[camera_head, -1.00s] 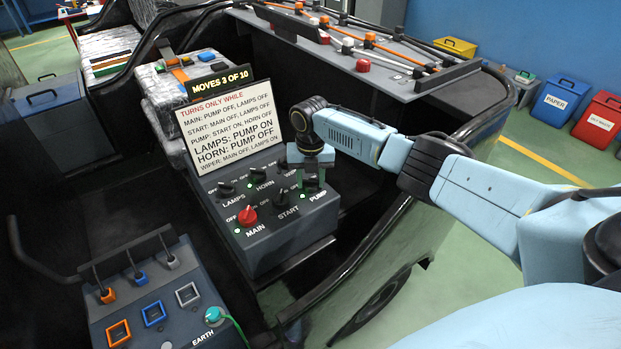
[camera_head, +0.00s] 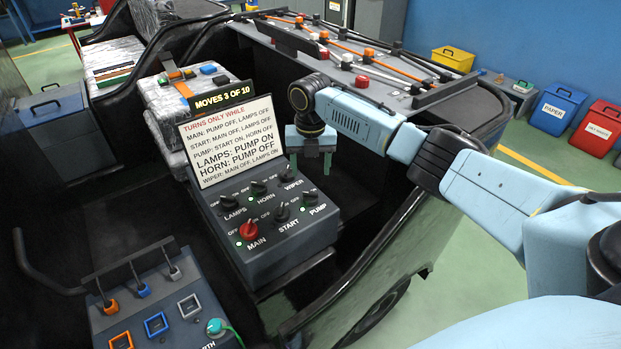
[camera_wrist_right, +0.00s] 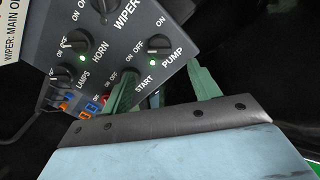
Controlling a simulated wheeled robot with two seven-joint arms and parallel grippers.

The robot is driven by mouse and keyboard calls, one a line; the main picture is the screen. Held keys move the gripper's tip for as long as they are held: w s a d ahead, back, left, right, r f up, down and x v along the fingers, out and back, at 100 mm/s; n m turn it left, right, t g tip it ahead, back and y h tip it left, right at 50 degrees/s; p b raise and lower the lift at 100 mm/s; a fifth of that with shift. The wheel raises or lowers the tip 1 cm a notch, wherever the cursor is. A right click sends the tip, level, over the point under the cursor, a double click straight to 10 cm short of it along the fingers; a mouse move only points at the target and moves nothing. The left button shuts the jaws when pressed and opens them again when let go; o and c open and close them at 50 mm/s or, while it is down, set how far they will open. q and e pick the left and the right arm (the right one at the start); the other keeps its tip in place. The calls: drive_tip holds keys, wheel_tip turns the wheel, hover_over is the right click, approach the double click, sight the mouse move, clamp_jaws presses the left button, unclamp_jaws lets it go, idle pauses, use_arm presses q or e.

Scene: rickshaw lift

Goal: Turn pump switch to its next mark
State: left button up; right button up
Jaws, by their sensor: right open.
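The pump switch (camera_head: 310,196) is a black knob at the right end of the grey switch box (camera_head: 290,243). The pump switch also shows in the right wrist view (camera_wrist_right: 158,43), beyond the fingertips. My right gripper (camera_head: 312,166) is open and empty, fingers down, above and behind the box, apart from the switch. Its two greenish fingers also show in the right wrist view (camera_wrist_right: 165,82). My left gripper is not in view.
The red main knob (camera_head: 249,231) and black start knob (camera_head: 282,213) sit in front; lamps, horn and wiper knobs are behind. A rule card (camera_head: 230,140) with a "MOVES 3 OF 10" sign stands behind the box. A lever panel (camera_head: 165,310) is at the lower left.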

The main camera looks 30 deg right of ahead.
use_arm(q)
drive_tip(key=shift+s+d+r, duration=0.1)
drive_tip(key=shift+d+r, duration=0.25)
use_arm(e)
wheel_tip(320, 180, up, 4)
